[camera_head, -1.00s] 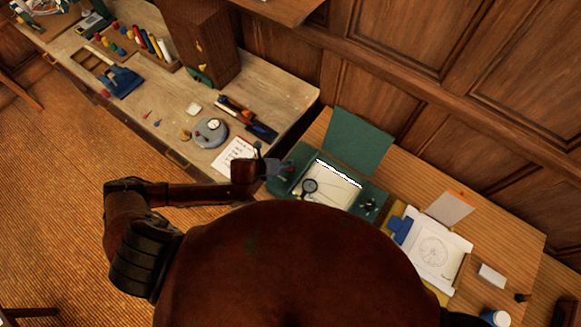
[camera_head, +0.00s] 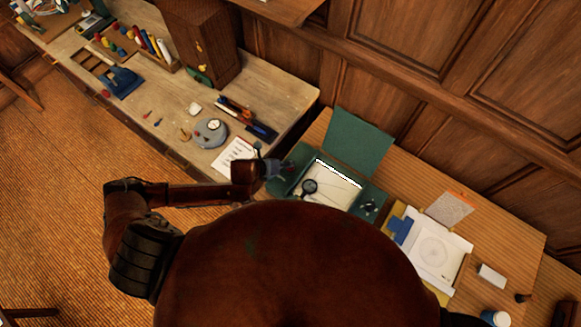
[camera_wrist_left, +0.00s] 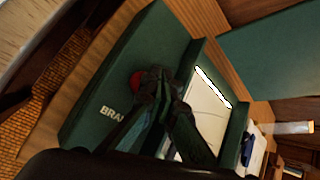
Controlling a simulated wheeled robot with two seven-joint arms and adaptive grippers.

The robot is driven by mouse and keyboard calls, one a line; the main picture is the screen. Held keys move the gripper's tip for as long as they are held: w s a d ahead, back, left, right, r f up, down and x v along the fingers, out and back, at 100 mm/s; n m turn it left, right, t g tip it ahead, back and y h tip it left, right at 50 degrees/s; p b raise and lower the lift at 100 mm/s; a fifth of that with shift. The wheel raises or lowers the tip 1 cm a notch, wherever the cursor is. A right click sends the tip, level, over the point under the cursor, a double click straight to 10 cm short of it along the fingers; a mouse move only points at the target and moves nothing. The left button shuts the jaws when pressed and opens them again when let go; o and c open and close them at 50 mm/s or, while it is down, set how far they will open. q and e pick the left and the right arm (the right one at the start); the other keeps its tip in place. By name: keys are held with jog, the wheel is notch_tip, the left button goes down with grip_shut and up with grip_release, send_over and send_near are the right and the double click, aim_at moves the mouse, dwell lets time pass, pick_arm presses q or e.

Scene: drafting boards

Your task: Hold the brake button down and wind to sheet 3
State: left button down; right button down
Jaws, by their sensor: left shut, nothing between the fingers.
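A green box (camera_head: 372,194) stands on the right-hand table with a bright window (camera_head: 335,186) holding a pale sheet. A round dark-rimmed lens (camera_head: 309,186) lies over the window's left edge. A small dark and metallic winding part (camera_head: 369,207) sits at the box's right end. My left gripper (camera_head: 284,169) is shut and empty over the box's left end. In the left wrist view its fingertips (camera_wrist_left: 162,80) overlap the right edge of the red brake button (camera_wrist_left: 136,83), near partly hidden "BRA" lettering (camera_wrist_left: 112,114). I cannot tell whether the button is pressed. My right gripper is out of view.
A green raised panel (camera_head: 358,141) stands behind the box. A clipboard with a drawing (camera_head: 434,251), a white block (camera_head: 491,275) and a cup (camera_head: 495,318) are to the right. A cluttered workbench (camera_head: 285,90) is at left. My body hides the near table edge.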

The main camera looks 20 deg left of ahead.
pick_arm(q)
jog(key=shift+f, duration=0.2)
jog(key=shift+f, duration=0.25)
